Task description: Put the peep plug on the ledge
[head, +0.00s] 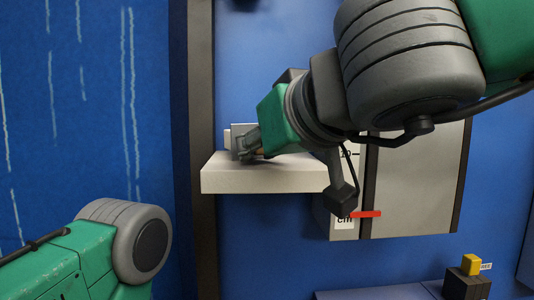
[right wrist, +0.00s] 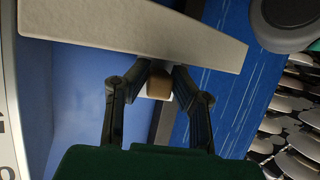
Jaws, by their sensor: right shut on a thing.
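The ledge (head: 262,180) is a pale, thick shelf on the blue wall, left of centre in the head view. It crosses the top of the right wrist view (right wrist: 100,27). My right gripper (head: 243,152) is at the ledge's upper left part, its fingertips just over the top surface. In the right wrist view my right gripper (right wrist: 158,72) is shut on the peep plug (right wrist: 159,86), a small tan-brown block with a white part behind it. The fingers hide much of the plug. I cannot tell whether the plug touches the ledge. My left gripper is out of view.
A grey panel (head: 420,185) with a red marker (head: 366,214) and scale marks is right of the ledge. A dark block with a yellow top (head: 471,265) stands at lower right. A dark vertical post (head: 202,120) runs behind the ledge's left end.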

